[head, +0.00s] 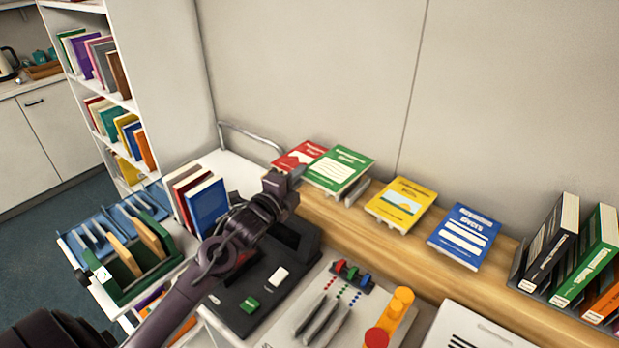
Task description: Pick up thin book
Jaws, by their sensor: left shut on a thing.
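Books lie face up on the wooden ledge by the wall: a red book (299,154), a green book (340,169), a yellow book (401,203) and a blue book (465,235). The red one looks thin. My left gripper (284,179) is at the near edge of the red book and is shut on it. The fingertips and the gripped edge are mostly hidden by the gripper's own body. The green book rests on a small grey stand right beside the red one. My right gripper is out of view.
Upright books (207,203) stand on the white cart at left, beside a green rack (125,283). More upright books (556,240) are at right. The ledge (365,234) has small bare gaps.

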